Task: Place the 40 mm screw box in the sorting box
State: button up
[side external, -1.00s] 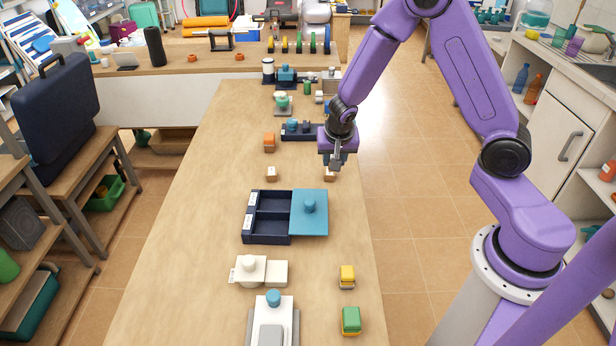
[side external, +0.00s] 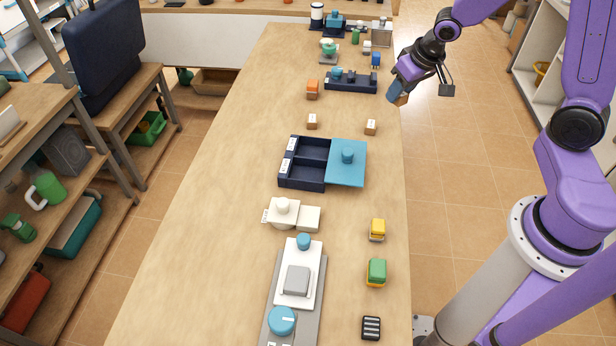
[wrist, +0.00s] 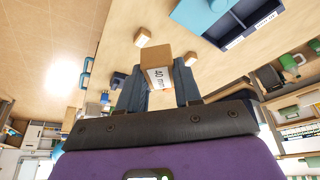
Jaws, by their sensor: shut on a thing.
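My gripper (side external: 397,93) is shut on a small brown box (side external: 403,99), held in the air beyond the table's right edge. In the wrist view my gripper (wrist: 158,80) has its two fingers on either side of this box (wrist: 157,58), whose white label reads "40 mm". The dark blue sorting box (side external: 303,184) stands on the table, nearer the camera and left of my gripper. Two labelled compartments on its left are open and look empty. A teal lid with a knob (side external: 346,172) covers its right part. The lid also shows in the wrist view (wrist: 190,18).
Two other small brown boxes stand on the table, at left (side external: 312,121) and right (side external: 371,127), beyond the sorting box. An orange block (side external: 312,88) and a dark blue tray (side external: 350,87) are farther back. White containers (side external: 309,219) and yellow (side external: 377,229) and green blocks stand nearer.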

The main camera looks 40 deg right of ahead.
jog(key=s+a+f+n+g+y, duration=0.1)
jog(key=s+a+f+n+y, duration=0.15)
jog(key=a+f+n, duration=0.4)
jog(key=s+a+f+n+y, duration=0.1)
jog(key=s+a+n, duration=0.2)
jog(key=a, duration=0.7)
jog(key=w+f, duration=0.1)
jog(key=w, duration=0.1)
jog(key=w+a+f, duration=0.1)
jog(key=w, duration=0.2)
jog(key=w+a+f, duration=0.1)
jog(key=w, duration=0.1)
jog(key=shift+w+a, duration=0.2)
jog(key=shift+w, duration=0.15)
send_near(304, 177)
jog(key=shift+w+a+f, duration=0.4)
jog(key=shift+a+f, duration=0.2)
jog(key=shift+a, duration=0.05)
jog(key=shift+w+a+f, duration=0.1)
jog(key=shift+w+f, duration=0.35)
jog(key=shift+f, duration=1.55)
